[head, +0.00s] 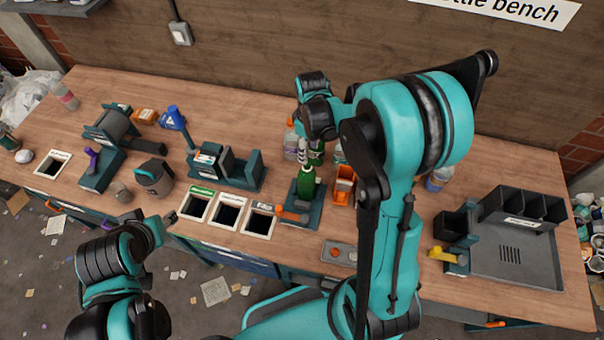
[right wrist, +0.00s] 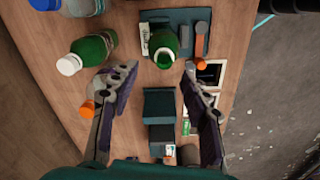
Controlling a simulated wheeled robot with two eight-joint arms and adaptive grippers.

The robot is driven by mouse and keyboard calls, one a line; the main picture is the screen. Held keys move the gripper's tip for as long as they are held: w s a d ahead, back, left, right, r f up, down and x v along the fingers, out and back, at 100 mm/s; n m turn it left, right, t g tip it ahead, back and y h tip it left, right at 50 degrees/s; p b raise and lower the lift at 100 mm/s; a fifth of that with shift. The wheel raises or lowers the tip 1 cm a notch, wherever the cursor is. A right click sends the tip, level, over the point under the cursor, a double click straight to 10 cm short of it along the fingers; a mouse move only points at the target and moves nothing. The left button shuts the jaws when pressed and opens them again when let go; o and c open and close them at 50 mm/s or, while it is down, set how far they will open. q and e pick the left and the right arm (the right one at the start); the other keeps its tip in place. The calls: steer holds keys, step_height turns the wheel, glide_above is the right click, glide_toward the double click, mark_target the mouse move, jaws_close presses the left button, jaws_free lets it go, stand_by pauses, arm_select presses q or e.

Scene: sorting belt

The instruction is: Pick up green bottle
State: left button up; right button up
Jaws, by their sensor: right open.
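A green bottle (head: 306,182) stands upright in a dark teal fixture (head: 292,213) on the bench. My right gripper (head: 312,150) is just above and behind it, its fingers partly hidden by the arm and wrist. In the right wrist view the fingers (right wrist: 160,72) are spread wide and empty. The green bottle (right wrist: 165,46) lies just beyond the fingertips, roughly in line with the gap. A second green bottle with a white cap (right wrist: 92,52) is to the left of the fingers. My left gripper (head: 160,230) is low at the bench's front edge; its fingers are unclear.
Three labelled square openings (head: 228,210) lie left of the fixture. Clear bottles (head: 291,143) stand behind. A grey tray (head: 515,262) with dividers is at the right. Several machines crowd the left side.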

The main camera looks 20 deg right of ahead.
mark_target(306, 177)
steer(key=f, duration=0.5)
steer(key=a+f, duration=0.1)
steer(key=f, duration=0.2)
steer(key=shift+b, duration=0.3)
steer(key=shift+s+r, duration=0.1)
steer(key=c, duration=1)
